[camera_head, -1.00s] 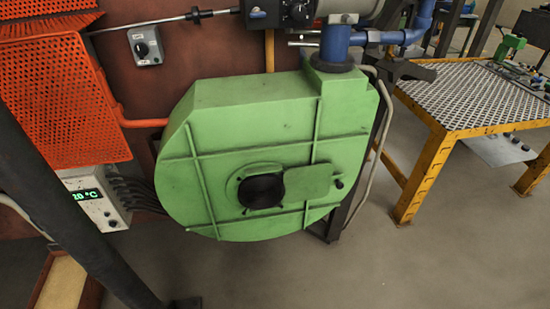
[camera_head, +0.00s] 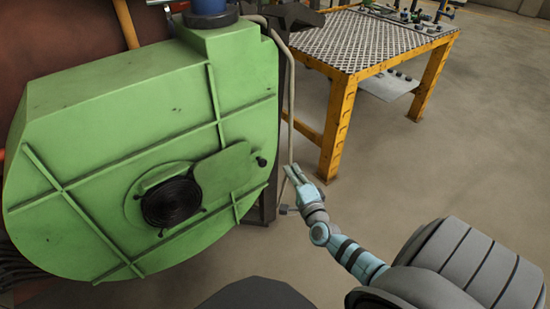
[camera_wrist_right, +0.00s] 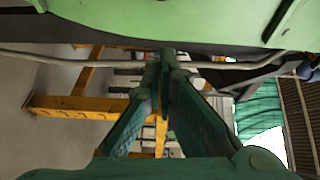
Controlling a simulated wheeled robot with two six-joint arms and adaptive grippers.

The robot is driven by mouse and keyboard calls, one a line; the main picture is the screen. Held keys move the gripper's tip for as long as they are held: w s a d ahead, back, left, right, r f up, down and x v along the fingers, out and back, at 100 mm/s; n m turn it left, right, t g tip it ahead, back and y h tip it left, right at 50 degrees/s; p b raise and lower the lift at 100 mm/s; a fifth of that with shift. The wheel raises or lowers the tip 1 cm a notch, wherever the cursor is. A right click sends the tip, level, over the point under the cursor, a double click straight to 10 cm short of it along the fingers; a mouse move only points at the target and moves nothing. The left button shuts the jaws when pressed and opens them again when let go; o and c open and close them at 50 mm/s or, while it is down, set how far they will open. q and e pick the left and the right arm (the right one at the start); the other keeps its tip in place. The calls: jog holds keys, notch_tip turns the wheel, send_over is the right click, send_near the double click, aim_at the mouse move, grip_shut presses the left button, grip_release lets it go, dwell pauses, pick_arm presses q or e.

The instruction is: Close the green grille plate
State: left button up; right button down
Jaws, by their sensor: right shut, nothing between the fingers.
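The green grille plate (camera_head: 224,172) is a flat rounded plate on the front of the green housing (camera_head: 110,110). It sits to the right of a round opening with a dark grille (camera_head: 172,200), which is uncovered. A small black knob (camera_head: 262,162) is at the plate's right end. My right gripper (camera_head: 294,173) is shut and empty, apart from the plate, just right of the knob in the picture. In the right wrist view the fingers (camera_wrist_right: 166,58) meet at their tips, with a green surface (camera_wrist_right: 200,22) above them. My left gripper is not in view.
A grey pipe (camera_head: 290,110) runs down beside the housing, close to my right gripper. A yellow-framed table with a mesh top (camera_head: 365,42) stands behind at the right. The floor (camera_head: 460,150) between the table and my arm is clear.

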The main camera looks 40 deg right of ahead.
jog(key=w, duration=0.3)
jog(key=w+b, duration=0.1)
jog(key=w, duration=0.2)
jog(key=w+r+b, duration=0.1)
jog(key=w, duration=0.2)
jog(key=shift+w+d, duration=0.25)
jog(key=shift+a, duration=0.45)
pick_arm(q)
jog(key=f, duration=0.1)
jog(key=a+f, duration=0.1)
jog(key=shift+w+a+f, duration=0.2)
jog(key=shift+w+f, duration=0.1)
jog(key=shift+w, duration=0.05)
pick_arm(e)
jog(key=shift+f, duration=0.1)
